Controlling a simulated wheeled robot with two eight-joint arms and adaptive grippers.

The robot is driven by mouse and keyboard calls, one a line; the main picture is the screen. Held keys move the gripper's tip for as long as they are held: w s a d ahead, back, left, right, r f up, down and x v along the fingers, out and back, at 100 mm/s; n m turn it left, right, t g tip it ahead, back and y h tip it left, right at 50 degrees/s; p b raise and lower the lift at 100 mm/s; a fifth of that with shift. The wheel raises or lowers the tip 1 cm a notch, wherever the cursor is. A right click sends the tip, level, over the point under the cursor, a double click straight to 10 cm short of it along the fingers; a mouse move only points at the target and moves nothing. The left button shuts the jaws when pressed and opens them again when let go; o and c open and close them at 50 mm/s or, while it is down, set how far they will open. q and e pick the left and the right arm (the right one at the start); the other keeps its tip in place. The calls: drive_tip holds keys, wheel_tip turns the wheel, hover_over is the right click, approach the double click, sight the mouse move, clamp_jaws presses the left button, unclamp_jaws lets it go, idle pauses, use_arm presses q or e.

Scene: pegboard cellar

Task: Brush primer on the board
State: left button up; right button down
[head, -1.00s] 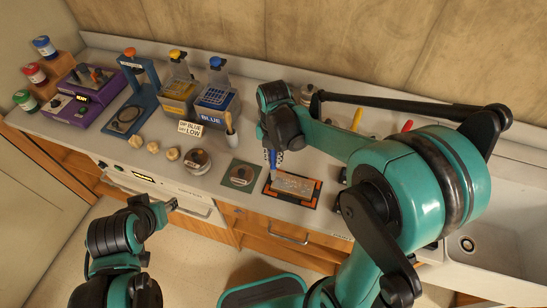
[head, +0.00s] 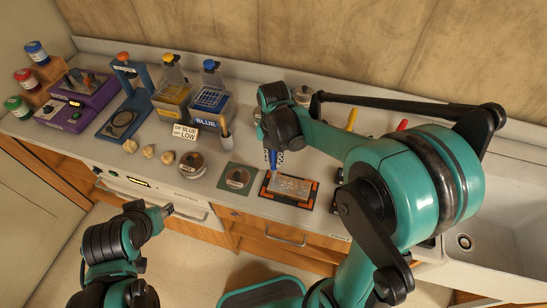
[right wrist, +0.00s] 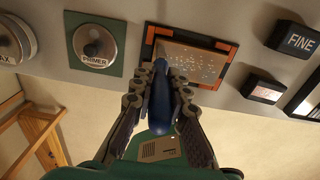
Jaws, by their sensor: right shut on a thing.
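The board (head: 289,187) is a grey-tan panel in a dark frame with orange corners on the counter; pale specks show on it in the right wrist view (right wrist: 190,62). My right gripper (head: 271,158) is shut on a blue-handled tool (right wrist: 160,98), which looks like the brush. The tool points down at the board's left part; I cannot tell whether its tip touches. The round tin labelled PRIMER (right wrist: 95,45) stands on a green mat just left of the board, also in the head view (head: 238,178). My left gripper (head: 167,211) hangs before the counter, away from the board; its jaws are unclear.
A round tin (head: 192,165), several small tan lumps (head: 149,151) and a sign (head: 185,132) stand to the left. A block marked FINE (right wrist: 297,39) is right of the board. A sink (head: 480,250) lies at far right. Yellow and blue bins stand behind.

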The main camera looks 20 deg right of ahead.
drive_tip(key=shift+f, duration=0.25)
drive_tip(key=shift+s+d, duration=3.45)
drive_tip(key=shift+d, duration=1.6)
drive_tip(key=shift+w+a+b, duration=0.1)
drive_tip(key=shift+w+a, duration=1.1)
drive_tip(key=shift+a, duration=0.55)
drive_tip(key=shift+w+a+b, duration=0.1)
drive_tip(key=shift+w+a, duration=1.1)
drive_tip(key=shift+a, duration=0.55)
drive_tip(key=shift+w+a+b, duration=0.1)
drive_tip(key=shift+w+a, duration=1.1)
drive_tip(key=shift+a, duration=0.55)
drive_tip(key=s+d, duration=0.7)
drive_tip(key=d, duration=0.4)
drive_tip(key=shift+s+p, duration=0.3)
drive_tip(key=shift+p, duration=0.15)
